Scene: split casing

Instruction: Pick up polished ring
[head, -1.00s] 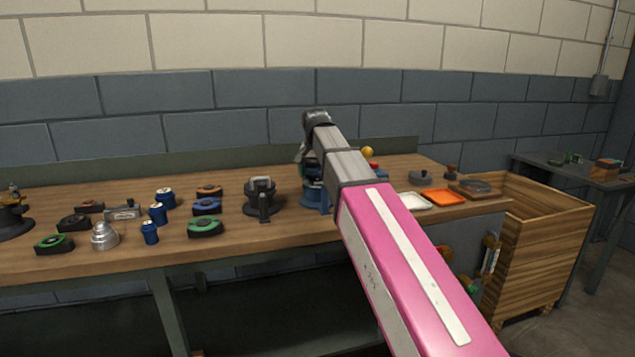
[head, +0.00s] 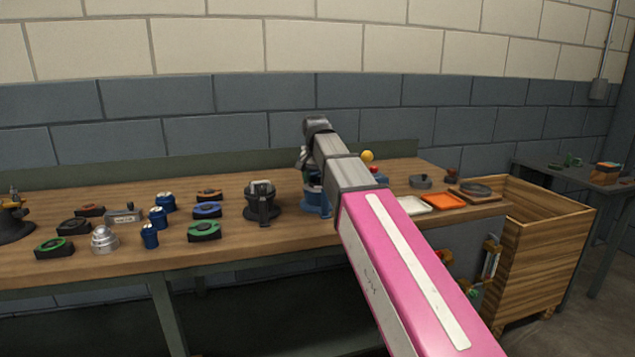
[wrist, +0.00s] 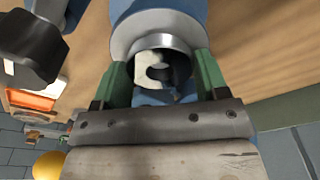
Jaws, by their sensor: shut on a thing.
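In the wrist view the polished ring (wrist: 161,39) is a shiny metal ring between the two green fingers of my gripper (wrist: 162,66). The gripper is shut on it. The ring is at the top of a blue stand (wrist: 182,9) with a wide grey collar; I cannot tell whether it is clear of it. In the head view my arm hides the ring and most of the gripper, and part of the blue stand (head: 313,198) shows below.
A dark clamp fixture (head: 262,203) stands left of the blue stand. Several coloured parts and a silver dome (head: 104,239) lie farther left. A white tray (head: 413,206) and an orange tray (head: 444,201) are to the right, beside a wooden crate (head: 535,260).

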